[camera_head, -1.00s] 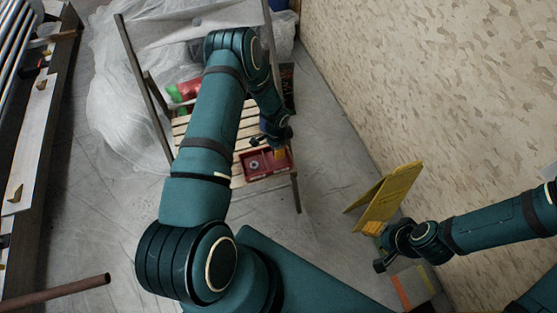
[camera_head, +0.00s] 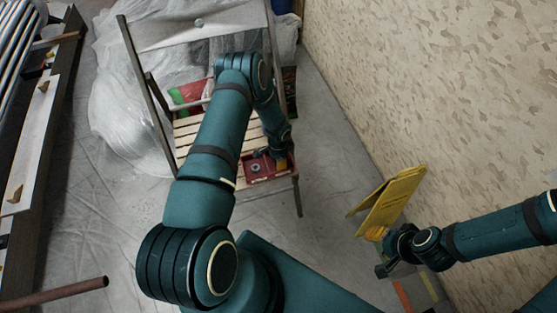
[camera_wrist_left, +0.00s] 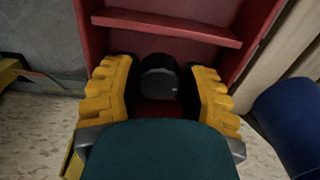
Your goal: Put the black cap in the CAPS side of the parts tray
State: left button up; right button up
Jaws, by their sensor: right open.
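The red parts tray (camera_head: 268,178) sits on the front of a slatted wooden chair seat; it also shows in the left wrist view (camera_wrist_left: 195,29), with a raised red divider. No CAPS lettering is readable. The black cap (camera_wrist_left: 158,78) is between the yellow fingers of my left gripper (camera_wrist_left: 160,85), over the tray's red floor; whether the fingers press on it is unclear. In the head view my left gripper (camera_head: 281,160) is at the tray's right part, partly hidden by its arm. My right gripper (camera_head: 381,252) is open and empty beside the yellow folding sign.
A grey ring-shaped part (camera_head: 255,168) lies in the tray's left part. Red and green items (camera_head: 187,95) lie farther back on the chair (camera_head: 190,130). A yellow sign (camera_head: 392,200) stands right. A rounded blue object (camera_wrist_left: 290,120) is close right in the wrist view. Floor between chair and sign is clear.

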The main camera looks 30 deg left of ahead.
pick_arm(q)
notch_tip(320, 180, up, 12)
jog(key=p, duration=0.3)
jog(key=s+d+r+n+t+h, duration=0.1)
jog(key=s+d+r+n, duration=0.3)
jog(key=s+d, duration=0.4)
jog(key=s+d+r+n+h, duration=0.2)
jog(key=s+d+r+n, duration=0.2)
jog(key=s+d, duration=0.5)
jog(key=d+n, duration=0.1)
jog(key=d, duration=0.4)
jog(key=shift+s+r+n+t+h, duration=0.2)
jog(key=shift+r+n+t+h, duration=0.1)
jog(key=shift+n+t, duration=0.1)
jog(key=shift+a, duration=0.1)
